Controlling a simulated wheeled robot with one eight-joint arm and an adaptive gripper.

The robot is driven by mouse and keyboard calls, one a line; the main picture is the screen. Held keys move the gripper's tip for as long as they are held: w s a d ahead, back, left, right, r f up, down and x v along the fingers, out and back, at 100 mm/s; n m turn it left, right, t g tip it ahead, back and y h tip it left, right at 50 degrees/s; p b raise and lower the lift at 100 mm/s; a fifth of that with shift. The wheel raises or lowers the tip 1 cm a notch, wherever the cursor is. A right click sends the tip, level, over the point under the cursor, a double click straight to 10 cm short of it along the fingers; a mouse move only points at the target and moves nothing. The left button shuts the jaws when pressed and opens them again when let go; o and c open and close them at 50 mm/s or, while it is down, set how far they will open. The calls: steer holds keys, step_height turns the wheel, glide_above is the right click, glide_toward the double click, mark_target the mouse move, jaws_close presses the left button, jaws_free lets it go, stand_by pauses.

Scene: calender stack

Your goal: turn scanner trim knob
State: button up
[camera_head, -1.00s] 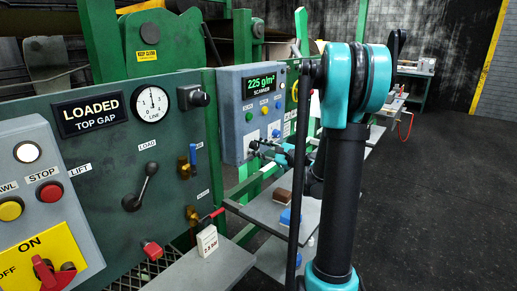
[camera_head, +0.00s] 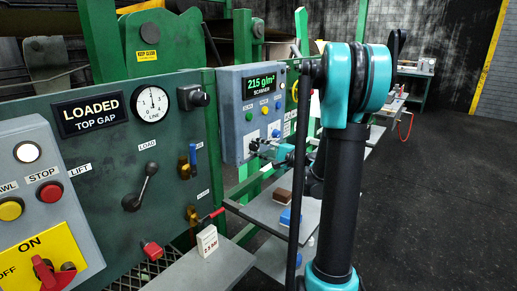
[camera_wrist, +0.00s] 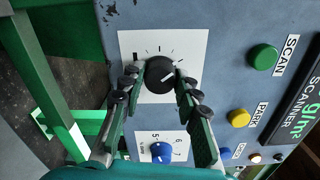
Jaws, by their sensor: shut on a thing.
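The scanner box (camera_head: 236,110) is a blue-grey panel in the head view, with a green display (camera_head: 263,85) reading 215 g/m². In the head view my gripper (camera_head: 258,146) reaches the lower part of the scanner box; the knob is mostly hidden there.
A blue numbered knob (camera_wrist: 161,152) lies just below the trim knob, between my fingers. Green (camera_wrist: 263,57), yellow (camera_wrist: 238,117) and blue (camera_wrist: 225,154) buttons sit to the right. A green post (camera_wrist: 45,85) stands left. A shelf (camera_head: 262,212) is below the scanner.

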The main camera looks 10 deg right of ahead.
steer(key=n, duration=0.5)
steer(key=shift+n, duration=0.3)
steer(key=n, duration=0.5)
steer(key=shift+n, duration=0.3)
steer(key=shift+s, duration=0.1)
steer(key=o, duration=1.2)
steer(key=shift+c, duration=0.2)
steer(key=v, duration=1.2)
